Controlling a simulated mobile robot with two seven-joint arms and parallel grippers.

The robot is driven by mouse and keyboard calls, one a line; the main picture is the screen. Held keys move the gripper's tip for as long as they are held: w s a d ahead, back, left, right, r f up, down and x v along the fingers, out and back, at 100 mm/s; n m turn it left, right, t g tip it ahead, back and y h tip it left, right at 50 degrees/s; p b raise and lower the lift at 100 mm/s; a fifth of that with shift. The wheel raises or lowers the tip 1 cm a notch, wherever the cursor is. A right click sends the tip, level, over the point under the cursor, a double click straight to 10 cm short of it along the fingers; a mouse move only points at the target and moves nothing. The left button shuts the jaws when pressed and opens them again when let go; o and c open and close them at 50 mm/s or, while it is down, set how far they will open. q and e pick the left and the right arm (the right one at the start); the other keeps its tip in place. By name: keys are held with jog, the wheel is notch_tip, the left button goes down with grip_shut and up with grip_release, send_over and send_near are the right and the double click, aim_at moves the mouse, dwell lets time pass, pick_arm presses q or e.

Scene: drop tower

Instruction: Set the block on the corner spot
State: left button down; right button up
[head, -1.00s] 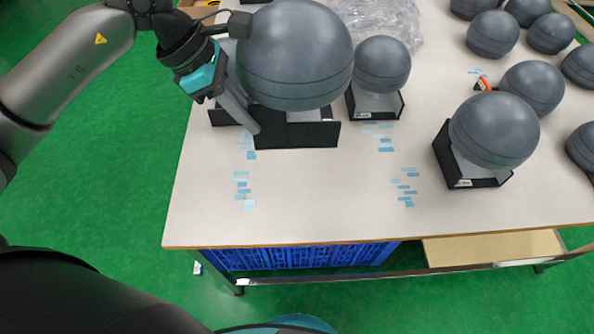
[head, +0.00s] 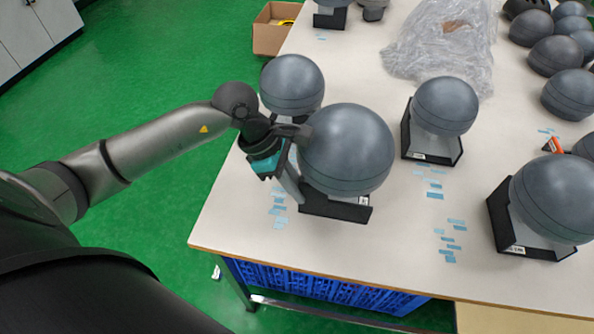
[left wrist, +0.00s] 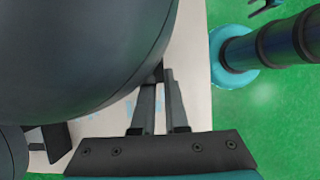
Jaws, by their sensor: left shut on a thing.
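The block in my left gripper is a large dark grey ball (head: 346,150) on a black angled stand (head: 335,207). My left gripper (head: 300,198) is shut on the left side of this stand. In the left wrist view the fingers (left wrist: 162,108) show beside the ball (left wrist: 80,60), which fills the upper left. Whether the stand touches the table I cannot tell. Pale blue tape strips (head: 279,208) mark a spot near the table's front left corner, just left of the held stand. My right gripper is not clearly in view.
Another ball on a stand (head: 292,85) is close behind the held one. More stand on the right (head: 440,112) and (head: 550,200). Clear plastic wrap (head: 440,45) lies at the back. The white table (head: 235,225) is bare at its front left corner.

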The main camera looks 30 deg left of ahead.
pick_arm(q)
jog(key=shift+w+d+f, duration=0.1)
jog(key=shift+w+f, duration=0.05)
jog(key=shift+f, duration=0.45)
jog(key=shift+f+b, duration=0.35)
jog(key=shift+f, duration=1.6)
jog(key=c, duration=1.3)
grip_release()
jog(key=shift+f, duration=0.15)
jog(key=o, duration=0.4)
jog(key=shift+c, duration=0.2)
jog(key=shift+r, duration=0.3)
jog(key=p+v, duration=0.1)
jog(key=v, duration=1)
jog(key=shift+s+a+r, duration=0.25)
jog(key=shift+a+r, duration=0.05)
